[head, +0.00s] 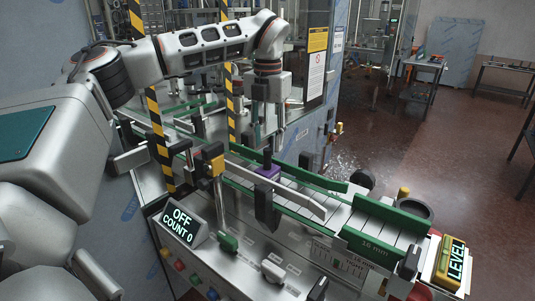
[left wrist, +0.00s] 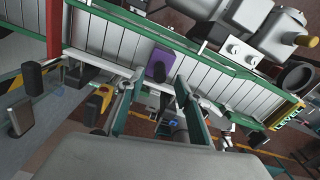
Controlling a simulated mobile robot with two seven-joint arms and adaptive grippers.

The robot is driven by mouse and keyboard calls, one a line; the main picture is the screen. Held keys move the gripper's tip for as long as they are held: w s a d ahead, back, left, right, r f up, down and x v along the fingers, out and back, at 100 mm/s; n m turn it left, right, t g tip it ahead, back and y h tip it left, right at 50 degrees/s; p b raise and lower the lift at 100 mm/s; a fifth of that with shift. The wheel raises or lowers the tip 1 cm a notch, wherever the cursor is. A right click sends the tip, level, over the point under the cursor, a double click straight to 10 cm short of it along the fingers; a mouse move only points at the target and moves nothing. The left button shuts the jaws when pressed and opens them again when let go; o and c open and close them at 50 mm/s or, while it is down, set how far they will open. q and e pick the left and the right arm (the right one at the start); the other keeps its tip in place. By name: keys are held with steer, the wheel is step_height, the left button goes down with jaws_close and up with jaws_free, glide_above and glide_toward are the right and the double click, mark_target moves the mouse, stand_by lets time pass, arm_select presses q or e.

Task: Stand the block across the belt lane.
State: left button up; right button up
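The purple block (head: 267,171) with a dark knob on top sits on the slatted belt lane (head: 290,186), beside the pale front rail. In the left wrist view the block (left wrist: 160,68) lies on the light slats near the rail. My left gripper (head: 268,126) hangs above and behind the block in the head view, pointing down. In the left wrist view its two fingers (left wrist: 158,104) are spread apart with nothing between them, and the block appears just beyond their tips. I cannot tell the exact height gap. My right gripper is not in view.
Green side rails (head: 322,178) border the lane. A display reading OFF, COUNT 0 (head: 182,223) stands at the front left; a yellow LEVEL box (head: 450,262) is at the right end. Yellow-black striped posts (head: 159,125) and a sensor post (head: 213,165) stand close to my arm.

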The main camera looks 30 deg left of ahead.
arm_select(q)
step_height(320, 180, up, 6)
steer(key=shift+r, duration=0.25)
stand_by(0.5)
